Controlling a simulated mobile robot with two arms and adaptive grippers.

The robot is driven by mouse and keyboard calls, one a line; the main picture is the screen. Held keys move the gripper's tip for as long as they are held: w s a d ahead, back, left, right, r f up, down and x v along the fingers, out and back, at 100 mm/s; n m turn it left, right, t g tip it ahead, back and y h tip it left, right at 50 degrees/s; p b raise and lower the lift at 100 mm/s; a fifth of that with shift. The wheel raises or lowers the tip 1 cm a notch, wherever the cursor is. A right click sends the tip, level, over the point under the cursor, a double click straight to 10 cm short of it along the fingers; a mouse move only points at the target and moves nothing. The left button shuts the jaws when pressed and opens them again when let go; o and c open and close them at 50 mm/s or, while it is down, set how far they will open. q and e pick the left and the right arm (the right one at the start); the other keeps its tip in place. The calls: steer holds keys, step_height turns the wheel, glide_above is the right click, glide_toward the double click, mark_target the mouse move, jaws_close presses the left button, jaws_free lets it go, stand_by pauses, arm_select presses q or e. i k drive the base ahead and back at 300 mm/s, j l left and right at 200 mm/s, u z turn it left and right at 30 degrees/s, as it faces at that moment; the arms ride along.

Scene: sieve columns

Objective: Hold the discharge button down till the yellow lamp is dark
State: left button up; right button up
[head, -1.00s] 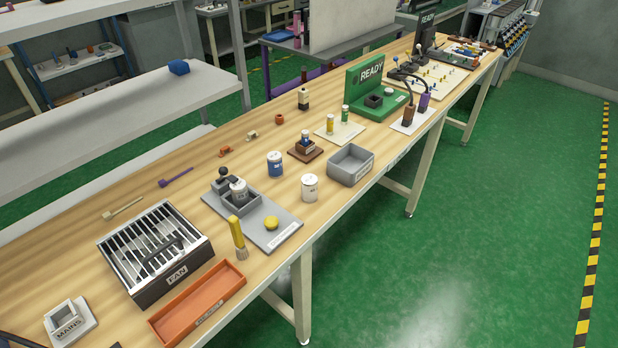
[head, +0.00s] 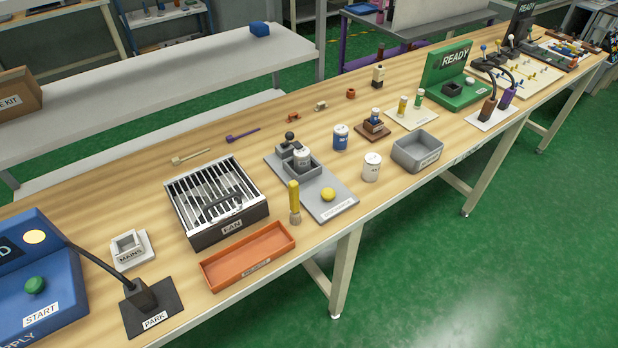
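A round yellow button (head: 328,194) sits on a grey plate (head: 318,212) near the bench's front edge; the plate's label is too small to read surely, and nothing touches the button. A blue supply unit (head: 70,285) stands at the left, cut off by the frame edge. On it is a round pale-yellow lamp (head: 35,237), which looks bright, and a green START button (head: 34,285). A black plug (head: 140,294) with a cable stands on the PARK plate (head: 160,322). Neither of my grippers shows.
A FAN box with a slatted top (head: 228,236), an orange tray (head: 247,262) and a MAINS socket (head: 130,251) lie between the supply and the grey plate. A yellow-handled brush (head: 294,200) stands beside the plate. White (head: 371,167) and blue (head: 340,137) jars stand to its right.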

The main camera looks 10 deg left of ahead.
mark_target(328, 194)
steer(key=i+l+u, duration=0.25)
steer(key=l, duration=0.2)
steer(key=i+l+u, duration=0.1)
steer(key=l+u, duration=0.15)
steer(key=l, duration=0.2)
steer(key=i+l+u, duration=0.2)
steer(key=l, duration=0.3)
steer(key=l+u, duration=0.25)
steer(key=l, duration=0.25)
